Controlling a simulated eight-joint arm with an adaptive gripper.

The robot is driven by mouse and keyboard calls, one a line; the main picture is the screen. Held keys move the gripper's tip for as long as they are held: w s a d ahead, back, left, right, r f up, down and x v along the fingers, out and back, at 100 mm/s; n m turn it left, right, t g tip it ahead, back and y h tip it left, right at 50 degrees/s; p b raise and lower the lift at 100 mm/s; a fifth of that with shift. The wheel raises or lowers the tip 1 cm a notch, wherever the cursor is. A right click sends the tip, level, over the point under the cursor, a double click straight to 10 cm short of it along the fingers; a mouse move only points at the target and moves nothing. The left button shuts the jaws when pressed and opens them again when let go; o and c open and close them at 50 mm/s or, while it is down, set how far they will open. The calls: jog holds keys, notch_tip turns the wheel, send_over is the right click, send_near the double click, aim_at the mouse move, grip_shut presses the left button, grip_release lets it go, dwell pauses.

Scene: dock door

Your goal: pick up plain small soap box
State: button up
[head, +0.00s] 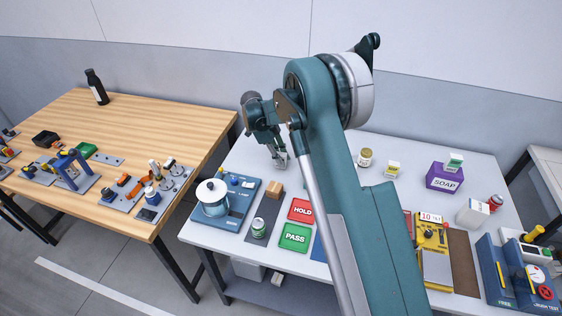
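A purple box lettered SOAP (443,179) stands on the right part of the white table. A small green-and-white box (455,162) appears at its top; I cannot tell whether it rests on it or stands behind. A small white box with a yellow-green label (393,169) stands to the left of the purple box. I cannot tell which small box is the plain soap box. My gripper (281,162) hangs over the back left of the white table, apart from these boxes. Its fingers are too small to tell whether they are open. Nothing shows held in it.
A pot (212,198) on a blue board, a brown box (274,189), a green can (258,228), and red HOLD (301,210) and green PASS (295,237) mats lie at left. My arm hides the table's middle.

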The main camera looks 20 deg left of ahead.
aim_at(281, 154)
jog(key=shift+c, duration=0.6)
jog(key=shift+r, duration=0.1)
notch_tip(281, 154, up, 10)
jog(key=shift+f, duration=0.1)
dwell(0.8)
